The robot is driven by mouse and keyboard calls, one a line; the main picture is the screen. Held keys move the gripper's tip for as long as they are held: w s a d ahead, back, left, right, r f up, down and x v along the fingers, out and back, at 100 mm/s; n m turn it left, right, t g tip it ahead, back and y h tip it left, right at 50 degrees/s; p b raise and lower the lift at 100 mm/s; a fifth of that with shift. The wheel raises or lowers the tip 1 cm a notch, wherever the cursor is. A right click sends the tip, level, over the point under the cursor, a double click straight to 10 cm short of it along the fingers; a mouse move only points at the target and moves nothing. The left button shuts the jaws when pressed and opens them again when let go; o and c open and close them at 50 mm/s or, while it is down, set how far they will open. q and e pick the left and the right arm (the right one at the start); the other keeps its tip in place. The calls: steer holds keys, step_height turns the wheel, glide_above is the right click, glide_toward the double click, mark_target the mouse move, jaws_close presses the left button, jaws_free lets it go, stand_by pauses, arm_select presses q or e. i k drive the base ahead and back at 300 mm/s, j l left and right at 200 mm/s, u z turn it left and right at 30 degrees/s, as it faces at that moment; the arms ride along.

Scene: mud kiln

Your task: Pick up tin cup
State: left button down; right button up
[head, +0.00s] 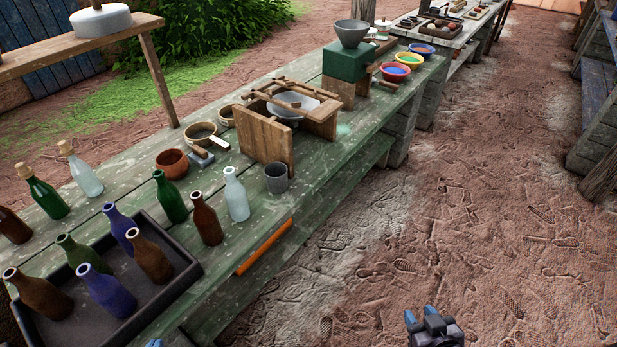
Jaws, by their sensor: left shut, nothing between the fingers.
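The tin cup (276,179), small, grey and open-topped, stands upright near the front edge of the green plank table (325,172), next to the wooden frame. My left gripper (155,343) shows only as a small blue tip at the bottom edge, beside the black tray and well short of the cup. My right gripper (421,314), dark with blue fingertips, is low at the bottom right over the dirt floor, apart from the cup. Its opening is unclear. Nothing is seen in either gripper.
A wooden frame (264,134) holding a grey bowl stands just behind the cup. A clear bottle (236,196) and a brown bottle (207,220) stand left of it. A black tray (186,277) holds several bottles. The dirt floor (470,220) at right is clear.

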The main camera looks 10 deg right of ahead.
mark_target(276, 172)
steer(key=i+l+u, duration=0.1)
steer(key=l+u, duration=0.55)
steer(key=u, duration=0.2)
